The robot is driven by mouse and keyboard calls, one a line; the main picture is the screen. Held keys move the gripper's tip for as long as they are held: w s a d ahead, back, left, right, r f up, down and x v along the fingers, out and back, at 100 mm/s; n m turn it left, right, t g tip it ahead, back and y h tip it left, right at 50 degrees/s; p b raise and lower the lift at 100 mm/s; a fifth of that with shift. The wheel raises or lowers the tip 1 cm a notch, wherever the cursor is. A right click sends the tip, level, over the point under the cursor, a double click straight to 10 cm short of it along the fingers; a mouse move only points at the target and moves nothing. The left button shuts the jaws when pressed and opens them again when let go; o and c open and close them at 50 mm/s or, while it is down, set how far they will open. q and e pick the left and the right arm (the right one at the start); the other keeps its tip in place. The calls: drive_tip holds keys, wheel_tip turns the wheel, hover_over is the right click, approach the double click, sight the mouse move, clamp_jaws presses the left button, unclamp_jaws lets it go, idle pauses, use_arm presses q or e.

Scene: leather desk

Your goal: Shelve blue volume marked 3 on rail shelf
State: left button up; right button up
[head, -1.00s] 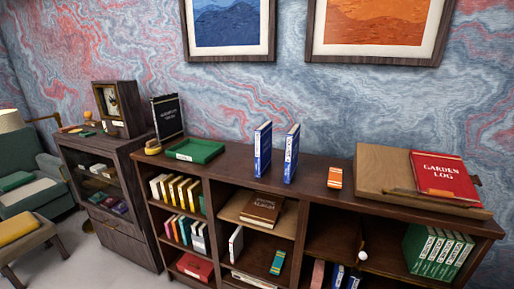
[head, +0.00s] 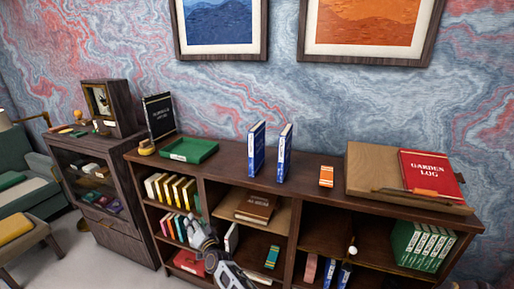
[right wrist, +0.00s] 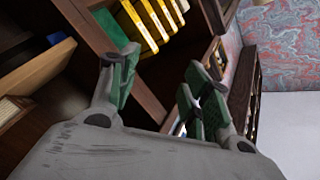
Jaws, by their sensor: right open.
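Two blue volumes stand upright and apart on the shelf's top, a left one (head: 256,149) and a right one (head: 284,152). More blue books (head: 338,274) stand low in the right bay. I cannot read which one is marked 3. My right gripper (head: 203,232) is open and empty in front of the shelf's left bays, below and left of the two upright volumes. In the right wrist view its spread fingers (right wrist: 162,88) show with nothing between them. My left gripper is not in view.
The dark wooden shelf (head: 325,190) carries a green tray (head: 189,150), an orange box (head: 326,176) and a sloped board (head: 368,172) with a red Garden Log (head: 431,174). Green volumes (head: 418,245) fill a right bay. Yellow books (head: 171,189) stand in the left bay.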

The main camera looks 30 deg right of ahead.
drive_tip(key=d+r+m+t+h, duration=0.1)
drive_tip(key=d+r+m+h, duration=0.3)
drive_tip(key=r, duration=0.5)
drive_tip(key=d+r+m+t+h, duration=0.1)
drive_tip(key=r+m+h, duration=0.1)
drive_tip(key=r+m, duration=0.6)
drive_tip(key=d+r+m+t+h, duration=0.2)
drive_tip(key=d+r+m+h, duration=0.1)
drive_tip(key=r, duration=0.8)
drive_tip(key=s+d+r+m+g+h+p, duration=0.1)
drive_tip(key=s+d+r+m+g+h, duration=0.3)
drive_tip(key=d+r+m+h, duration=0.5)
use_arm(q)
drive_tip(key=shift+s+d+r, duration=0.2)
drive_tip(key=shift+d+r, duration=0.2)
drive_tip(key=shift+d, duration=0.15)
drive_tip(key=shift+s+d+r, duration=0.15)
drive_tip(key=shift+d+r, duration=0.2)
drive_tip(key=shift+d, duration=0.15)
use_arm(e)
drive_tip(key=s+d+f+m+g+y, duration=0.3)
drive_tip(key=s+m+g, duration=0.2)
drive_tip(key=m, duration=0.8)
drive_tip(key=shift+s+f+g, duration=0.2)
drive_tip(key=shift+g, duration=0.4)
drive_tip(key=shift+r, duration=0.1)
